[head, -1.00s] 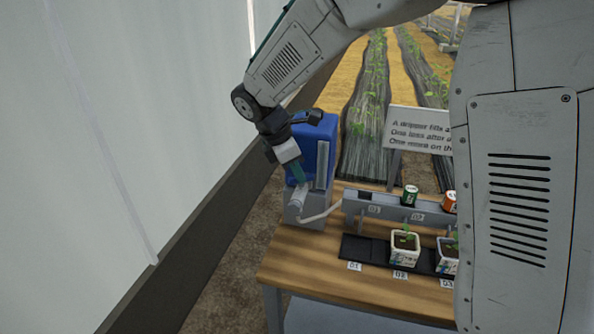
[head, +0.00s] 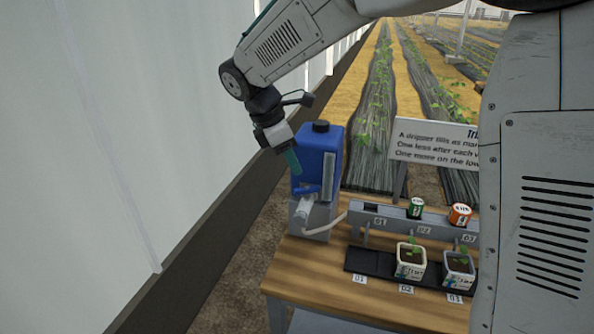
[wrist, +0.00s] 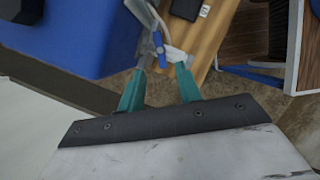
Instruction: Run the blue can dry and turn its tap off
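The blue can (head: 316,152) stands on a grey stand at the table's left back corner, with a black cap and a pale strip down its side. Its tap has a blue lever (head: 308,189) above a whitish fitting, from which a pale hose runs right to the grey rail. In the wrist view the blue can (wrist: 75,35) fills the upper left, and the blue lever (wrist: 158,42) lies beyond the fingertips. My gripper (head: 292,160) is above the tap, apart from it; in the wrist view my gripper (wrist: 161,68) has its teal fingers spread and empty. The can's liquid level cannot be read.
A grey rail (head: 388,221) carries a green tin (head: 415,208) and an orange tin (head: 460,214). Below, seedling pots (head: 410,261) stand on a black strip by number labels. A sign (head: 433,142) stands behind. The wooden table front (head: 320,278) is clear. A pale wall lies left.

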